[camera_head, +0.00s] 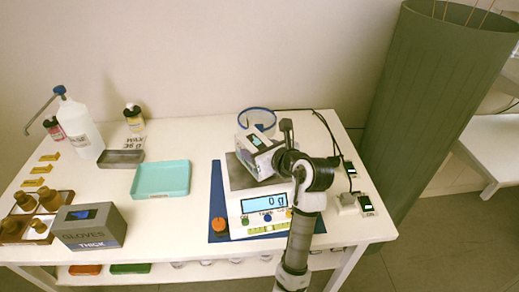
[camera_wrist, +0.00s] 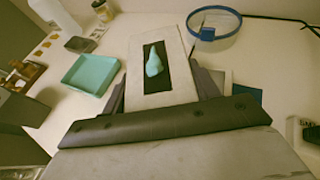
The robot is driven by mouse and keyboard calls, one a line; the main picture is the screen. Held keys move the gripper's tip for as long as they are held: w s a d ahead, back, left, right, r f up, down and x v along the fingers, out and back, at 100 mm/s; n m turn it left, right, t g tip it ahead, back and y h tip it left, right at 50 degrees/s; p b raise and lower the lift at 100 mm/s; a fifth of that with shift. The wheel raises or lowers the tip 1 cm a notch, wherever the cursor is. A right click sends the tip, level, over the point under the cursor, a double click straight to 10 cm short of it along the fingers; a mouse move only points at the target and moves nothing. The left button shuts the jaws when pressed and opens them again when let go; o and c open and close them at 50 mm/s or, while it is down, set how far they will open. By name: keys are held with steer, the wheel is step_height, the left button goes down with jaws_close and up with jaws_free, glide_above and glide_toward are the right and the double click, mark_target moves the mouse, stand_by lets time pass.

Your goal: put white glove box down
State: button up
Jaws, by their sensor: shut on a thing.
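The white glove box (camera_head: 258,151) is held at the end of my arm, above the back part of the scale. It looks tilted in the head view. In the wrist view the white glove box (camera_wrist: 149,45) shows its top with a dark opening and a teal glove poking out. My gripper (camera_head: 283,155) is shut on the box, with a finger along each side in the wrist view (camera_wrist: 165,95). The scale (camera_head: 262,204) reads 0 g. The underside of the box is hidden, so the gap below it cannot be measured.
A teal tray (camera_head: 160,179) and a grey tray (camera_head: 121,158) lie left of the scale. A dark gloves box (camera_head: 90,228) stands front left near brown bottles. Bare white table (camera_head: 180,222) lies between the teal tray and scale.

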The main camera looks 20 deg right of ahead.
steer(key=shift+f, duration=0.2)
steer(key=shift+f, duration=0.1)
steer(key=o, duration=1.2)
steer(key=shift+o, duration=0.2)
steer(key=shift+r, duration=0.2)
steer(key=b+v, duration=0.1)
steer(key=v, duration=1.1)
steer(key=shift+b, duration=0.3)
steer(key=shift+f, duration=0.1)
